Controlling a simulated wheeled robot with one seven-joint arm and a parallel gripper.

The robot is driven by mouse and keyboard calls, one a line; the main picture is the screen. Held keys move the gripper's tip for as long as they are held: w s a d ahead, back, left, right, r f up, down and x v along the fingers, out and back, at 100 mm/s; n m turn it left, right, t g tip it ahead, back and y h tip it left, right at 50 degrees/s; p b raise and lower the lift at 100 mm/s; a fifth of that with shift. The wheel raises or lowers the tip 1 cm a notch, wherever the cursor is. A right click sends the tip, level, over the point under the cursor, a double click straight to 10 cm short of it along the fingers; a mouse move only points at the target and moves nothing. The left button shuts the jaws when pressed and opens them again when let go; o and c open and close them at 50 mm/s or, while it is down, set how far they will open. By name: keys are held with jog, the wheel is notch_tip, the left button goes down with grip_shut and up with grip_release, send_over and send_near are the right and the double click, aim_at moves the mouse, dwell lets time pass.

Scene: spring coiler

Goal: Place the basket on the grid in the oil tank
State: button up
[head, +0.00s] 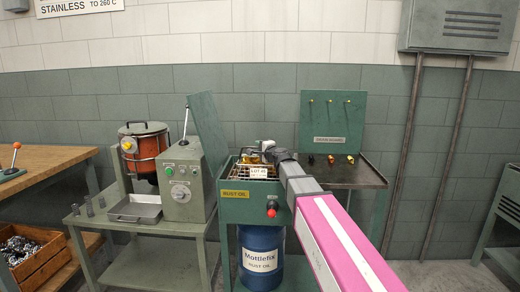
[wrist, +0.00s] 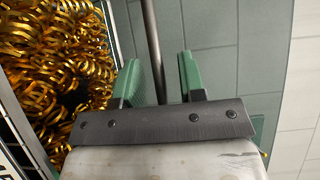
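The green oil tank (head: 236,207) stands in the middle of the head view, its hinged lid (head: 206,132) raised at the left. The wire basket (head: 255,176) is at the tank's open top, with gold coiled springs and a lot tag (head: 259,172). The springs (wrist: 55,60) fill the left of the wrist view. My gripper (head: 266,148) is over the basket; its green fingers (wrist: 170,80) stand apart in the wrist view. A grey bar (wrist: 150,40), seemingly the basket handle, passes between them, with a gap at the right finger. The grid is hidden.
A blue oil drum (head: 261,255) stands under the tank. A coiler bench (head: 150,226) with a red pot (head: 147,152) is at left. A shelf with a green hook board (head: 331,120) is close at right. A wall cabinet (head: 455,25) hangs at upper right.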

jog(key=shift+r, duration=0.15)
jog(key=v, duration=1.2)
jog(key=shift+a, duration=0.1)
dwell(0.8)
